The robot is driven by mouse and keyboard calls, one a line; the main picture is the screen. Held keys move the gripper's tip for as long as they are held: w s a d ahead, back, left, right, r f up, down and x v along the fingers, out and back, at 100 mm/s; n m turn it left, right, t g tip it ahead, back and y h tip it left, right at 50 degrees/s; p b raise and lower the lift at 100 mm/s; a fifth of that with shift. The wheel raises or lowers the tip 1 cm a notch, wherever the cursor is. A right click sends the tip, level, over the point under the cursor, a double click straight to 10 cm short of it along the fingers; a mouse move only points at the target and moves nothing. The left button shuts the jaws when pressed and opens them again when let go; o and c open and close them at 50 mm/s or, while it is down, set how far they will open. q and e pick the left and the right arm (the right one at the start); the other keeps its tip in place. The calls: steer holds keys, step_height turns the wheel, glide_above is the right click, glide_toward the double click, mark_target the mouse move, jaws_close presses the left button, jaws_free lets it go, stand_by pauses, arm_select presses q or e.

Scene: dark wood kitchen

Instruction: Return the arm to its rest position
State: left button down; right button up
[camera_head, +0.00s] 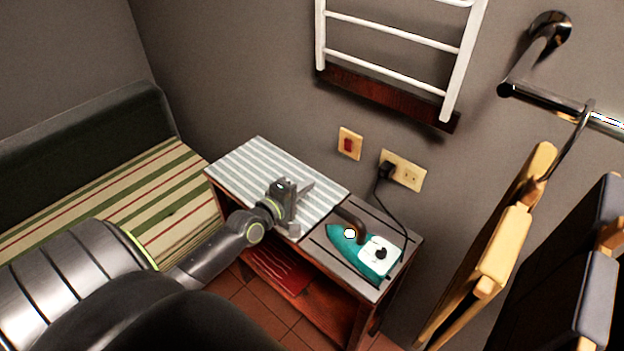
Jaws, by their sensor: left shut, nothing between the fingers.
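My left arm reaches in from the lower left. My left gripper (300,207) is above the striped cloth top of a small wooden table, near its front edge. It is shut and holds nothing. A teal iron (366,252) with a dark handle rests on the bare grey part of the table, to the right of my left gripper and apart from it. My right gripper is not in view.
The small table (392,218) stands against the wall, with a red item on its lower shelf. A black cord runs from the iron to a wall socket (403,171). A striped bench (150,200) is at left. Wooden-framed hanging items (505,245) and a metal rail stand at right.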

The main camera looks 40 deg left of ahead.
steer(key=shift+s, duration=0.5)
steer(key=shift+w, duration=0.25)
